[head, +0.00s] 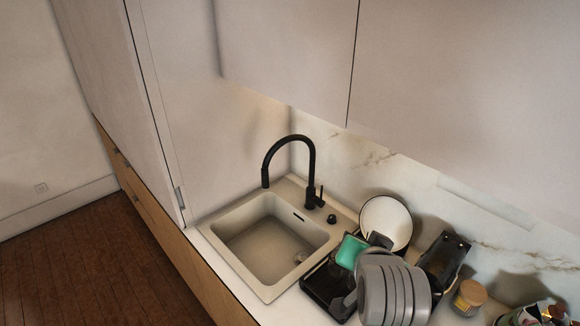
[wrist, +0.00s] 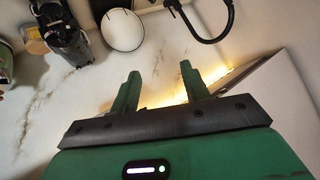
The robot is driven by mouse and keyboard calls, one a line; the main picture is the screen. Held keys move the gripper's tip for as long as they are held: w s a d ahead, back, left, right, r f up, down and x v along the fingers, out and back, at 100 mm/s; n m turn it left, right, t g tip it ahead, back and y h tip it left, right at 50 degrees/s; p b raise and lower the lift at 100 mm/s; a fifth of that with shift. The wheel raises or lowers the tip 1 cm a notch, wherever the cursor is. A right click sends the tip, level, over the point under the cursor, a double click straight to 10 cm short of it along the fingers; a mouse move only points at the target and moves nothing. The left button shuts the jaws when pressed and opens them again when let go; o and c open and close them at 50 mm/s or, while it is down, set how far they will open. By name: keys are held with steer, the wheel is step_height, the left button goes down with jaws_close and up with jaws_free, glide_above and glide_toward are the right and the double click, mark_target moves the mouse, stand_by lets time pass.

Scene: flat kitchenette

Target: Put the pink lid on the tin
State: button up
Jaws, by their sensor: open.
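No pink lid shows in either view, and I cannot make out a tin for certain. My gripper (wrist: 157,72) shows in the wrist view with its two green fingers apart. Nothing is between the fingers. Behind them are the pale marbled wall and a bright strip of light. A round greenish thing (wrist: 5,62) is cut off at the left edge of the wrist view, and I cannot tell what it is.
The sink (head: 267,247) with its black tap (head: 312,165) is left of a black dish rack (head: 322,285). A black-rimmed white plate (head: 385,220) stands behind. A wooden-topped jar (head: 470,293) and a black appliance (head: 444,257) stand to the right. Colourful items (head: 535,315) are cut off.

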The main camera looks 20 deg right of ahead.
steer(key=s+a+r+n+t+y, duration=0.25)
steer(key=a+r+n+t, duration=0.6)
steer(key=a+r, duration=1.3)
steer(key=s+a+r+t+y, duration=0.1)
steer(key=s+a+r+t, duration=0.2)
steer(key=s+r, duration=0.2)
steer(key=s+a+r+n+t+y, duration=0.1)
steer(key=s+a+r+t, duration=0.2)
steer(key=s+r, duration=0.2)
steer(key=shift+a+r, duration=0.15)
steer(key=shift+r, duration=0.2)
